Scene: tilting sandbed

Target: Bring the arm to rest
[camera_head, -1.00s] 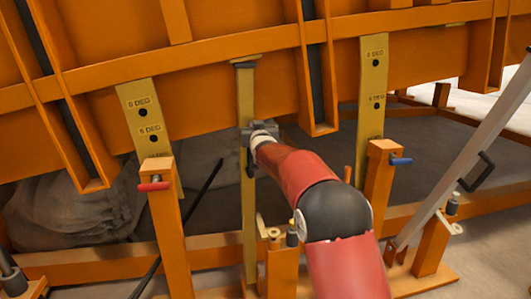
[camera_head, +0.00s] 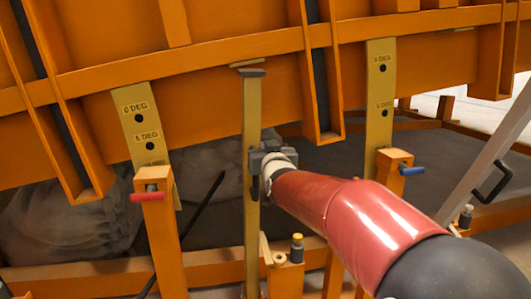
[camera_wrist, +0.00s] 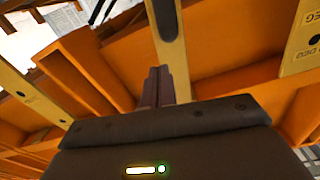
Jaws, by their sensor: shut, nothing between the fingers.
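My red arm reaches in from the lower right of the head view. My gripper (camera_head: 262,160) is at its end, beside a tall yellow post (camera_head: 252,110); I cannot tell whether they touch. In the wrist view the gripper's dark fingers (camera_wrist: 160,88) are together with nothing between them. A yellow slotted bar (camera_wrist: 168,30) stands just beyond their tips. The post's dark top lies just below the orange tilted bed frame (camera_head: 200,62).
Yellow degree plates hang left (camera_head: 137,112) and right (camera_head: 380,80). Orange stands with a red-handled pin (camera_head: 150,197) and a blue-handled pin (camera_head: 412,170) flank the arm. A grey diagonal strut (camera_head: 500,150) is at right. A grey sack-like heap (camera_head: 65,222) lies behind left.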

